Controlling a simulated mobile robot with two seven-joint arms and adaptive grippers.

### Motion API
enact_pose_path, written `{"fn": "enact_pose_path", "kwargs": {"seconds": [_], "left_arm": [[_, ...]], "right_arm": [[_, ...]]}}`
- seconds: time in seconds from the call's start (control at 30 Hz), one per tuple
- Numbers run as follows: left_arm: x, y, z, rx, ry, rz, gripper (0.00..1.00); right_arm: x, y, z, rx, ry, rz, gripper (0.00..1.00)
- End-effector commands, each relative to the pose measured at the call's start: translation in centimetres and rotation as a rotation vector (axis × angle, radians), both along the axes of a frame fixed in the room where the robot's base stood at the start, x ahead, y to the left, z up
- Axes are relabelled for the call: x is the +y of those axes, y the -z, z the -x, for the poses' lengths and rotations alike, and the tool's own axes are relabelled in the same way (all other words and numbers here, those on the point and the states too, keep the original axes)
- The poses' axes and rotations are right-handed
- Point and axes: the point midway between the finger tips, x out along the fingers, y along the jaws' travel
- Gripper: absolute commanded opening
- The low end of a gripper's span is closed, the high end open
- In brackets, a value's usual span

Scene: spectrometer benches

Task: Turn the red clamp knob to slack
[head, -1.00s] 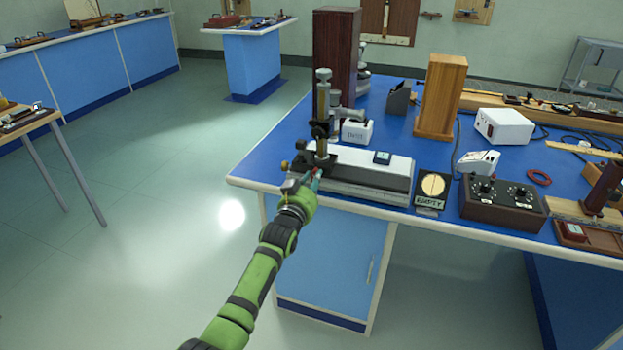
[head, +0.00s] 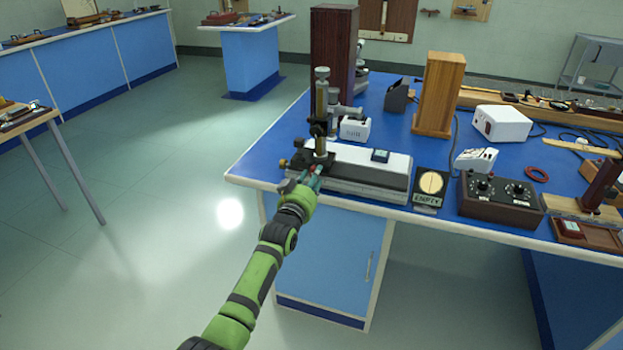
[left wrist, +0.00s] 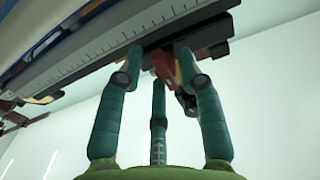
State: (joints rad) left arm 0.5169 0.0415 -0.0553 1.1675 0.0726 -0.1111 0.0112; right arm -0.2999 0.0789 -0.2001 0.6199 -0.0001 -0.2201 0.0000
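The red clamp knob (left wrist: 163,66) shows in the left wrist view, under the dark, ruled edge of the bench instrument (left wrist: 110,52). My left gripper (left wrist: 158,60) has its teal fingers spread around the knob, with a gap between the knob and the left finger. The right finger is close to the knob; I cannot tell whether it touches. In the head view my left gripper (head: 312,178) is at the front left end of the white-topped instrument (head: 368,168), below its upright column (head: 321,105). The gripper mostly hides the knob there. My right gripper is not in view.
The blue bench (head: 262,160) also holds an EMPTY sign (head: 431,187), a brown control box (head: 500,200) and a wooden block (head: 438,95) to the right. A tall dark box (head: 333,50) stands behind the column.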

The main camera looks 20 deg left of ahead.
Motion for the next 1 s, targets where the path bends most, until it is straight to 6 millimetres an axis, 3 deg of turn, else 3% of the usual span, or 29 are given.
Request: {"fn": "enact_pose_path", "kwargs": {"seconds": [0.47, 1.0], "left_arm": [[0.1, 0.2, 0.9, 0.002, -0.001, -0.004, 0.45], [0.4, 0.1, 9.7, 0.002, -0.001, -0.003, 0.45]], "right_arm": [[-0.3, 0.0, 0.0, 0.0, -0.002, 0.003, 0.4], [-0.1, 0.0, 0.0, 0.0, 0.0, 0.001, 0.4]]}}
